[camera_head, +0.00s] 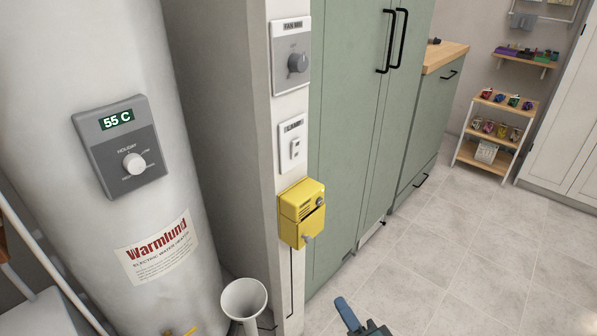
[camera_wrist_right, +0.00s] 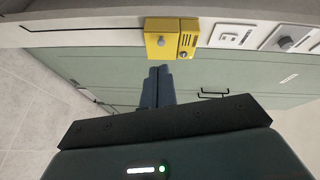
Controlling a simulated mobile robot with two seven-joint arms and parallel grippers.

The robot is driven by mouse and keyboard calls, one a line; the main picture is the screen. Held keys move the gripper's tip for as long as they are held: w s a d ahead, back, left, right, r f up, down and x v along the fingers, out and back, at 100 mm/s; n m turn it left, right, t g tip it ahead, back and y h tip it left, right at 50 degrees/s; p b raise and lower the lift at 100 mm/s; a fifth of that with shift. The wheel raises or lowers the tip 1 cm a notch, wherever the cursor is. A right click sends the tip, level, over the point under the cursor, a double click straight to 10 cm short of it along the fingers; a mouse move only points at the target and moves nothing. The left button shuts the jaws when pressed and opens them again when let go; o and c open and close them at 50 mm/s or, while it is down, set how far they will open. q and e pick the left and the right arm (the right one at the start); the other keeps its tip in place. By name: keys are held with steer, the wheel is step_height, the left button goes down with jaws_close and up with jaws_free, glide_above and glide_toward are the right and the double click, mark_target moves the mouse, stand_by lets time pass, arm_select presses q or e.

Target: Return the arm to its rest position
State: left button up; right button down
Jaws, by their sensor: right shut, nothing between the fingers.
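My right gripper (camera_head: 347,314) shows at the bottom of the head view, its blue fingers pointing up and left above the tiled floor. In the right wrist view its fingers (camera_wrist_right: 158,86) are closed together with nothing between them. They point toward a yellow box (camera_wrist_right: 171,38) on the wall, which also shows in the head view (camera_head: 302,213). The gripper is apart from the box. My left gripper is not in view.
A white water heater (camera_head: 165,215) with a grey control panel (camera_head: 120,146) stands at the left. A white funnel-topped pipe (camera_head: 243,299) stands beside it. Green cabinets (camera_head: 345,130) line the wall behind the box. Tiled floor (camera_head: 470,250) is clear at the right, before a small shelf cart (camera_head: 494,132).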

arm_select(q)
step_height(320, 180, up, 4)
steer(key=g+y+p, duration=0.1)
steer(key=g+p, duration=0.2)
steer(key=p, duration=1.3)
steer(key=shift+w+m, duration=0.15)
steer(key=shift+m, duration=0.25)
arm_select(e)
steer(key=s+d+r+n+g+h, duration=0.2)
steer(key=s+d+r+n+g, duration=0.2)
steer(key=s+n, duration=0.5)
step_height(320, 180, up, 2)
steer(key=n+g, duration=0.1)
steer(key=n, duration=0.4)
steer(key=shift+s+r+g+h, duration=0.2)
steer(key=shift+g+h, duration=0.1)
steer(key=shift+g, duration=0.1)
